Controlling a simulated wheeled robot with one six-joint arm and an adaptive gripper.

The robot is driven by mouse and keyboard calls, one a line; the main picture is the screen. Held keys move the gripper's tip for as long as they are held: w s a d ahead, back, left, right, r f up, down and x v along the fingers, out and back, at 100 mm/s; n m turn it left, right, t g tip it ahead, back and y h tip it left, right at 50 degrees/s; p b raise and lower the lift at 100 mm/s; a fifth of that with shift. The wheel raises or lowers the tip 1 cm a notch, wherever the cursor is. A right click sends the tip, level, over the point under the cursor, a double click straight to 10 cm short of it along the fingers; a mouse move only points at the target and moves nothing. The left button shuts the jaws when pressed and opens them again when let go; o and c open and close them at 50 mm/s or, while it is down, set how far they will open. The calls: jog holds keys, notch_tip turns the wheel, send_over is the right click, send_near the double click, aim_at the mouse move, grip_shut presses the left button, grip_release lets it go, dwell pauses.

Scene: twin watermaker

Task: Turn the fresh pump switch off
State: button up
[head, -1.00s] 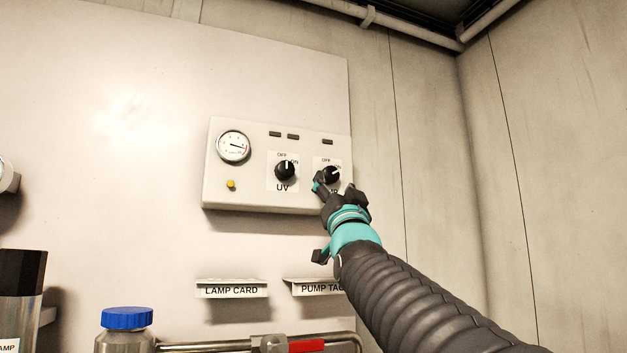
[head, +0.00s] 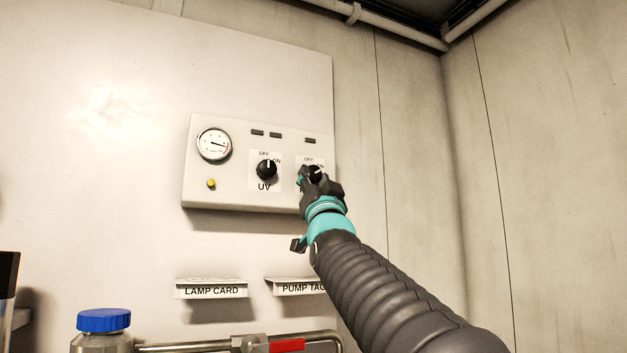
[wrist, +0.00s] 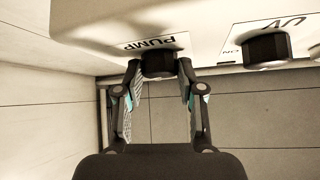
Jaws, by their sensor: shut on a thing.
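The pump switch (head: 316,173) is a black rotary knob with a white pointer line, at the right end of a white control box (head: 225,190). Its plate shows OFF and ON marks; the pointer leans up and to the right. My gripper (head: 311,178) is at the knob and partly covers it and its label. In the wrist view the pump switch (wrist: 158,63) sits between the two fingertips of my gripper (wrist: 159,68), under an upside-down PUMP label. The fingers are closed around its sides.
A similar UV knob (head: 266,169) is just left; it also shows in the wrist view (wrist: 267,50). A gauge (head: 214,144) and yellow button (head: 211,184) are further left. Below are the lamp card holder (head: 211,289), pump tag holder (head: 299,286), blue-capped bottle (head: 104,320) and red-handled pipe (head: 287,345).

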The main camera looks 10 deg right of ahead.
jog(key=shift+d+n+y, duration=0.1)
jog(key=shift+n+y, duration=1.8)
jog(key=shift+n, duration=0.1)
jog(key=n+g+y, duration=0.1)
jog(key=n+y, duration=0.2)
jog(key=n+g+y, duration=0.1)
jog(key=n+y, duration=0.2)
jog(key=n, duration=0.1)
jog(key=d+n+g+y, duration=0.1)
jog(key=n+y, duration=0.3)
jog(key=shift+w+g, duration=0.15)
jog(key=shift+g, duration=0.15)
jog(key=n+g+y, duration=0.1)
jog(key=n, duration=0.1)
jog(key=n+g+y, duration=0.2)
jog(key=n, duration=0.1)
jog(key=shift+d+r, duration=0.1)
jog(key=shift+d+r+n+g+y, duration=0.1)
jog(key=shift+n+g+y, duration=0.3)
jog(key=shift+n+g, duration=0.65)
jog(key=shift+r+n+g+y, duration=0.1)
jog(key=shift+n+g+y, duration=0.3)
jog(key=shift+n+g, duration=0.65)
jog(key=shift+n, duration=0.4)
jog(key=o, duration=1.1)
jog(key=shift+f, duration=0.1)
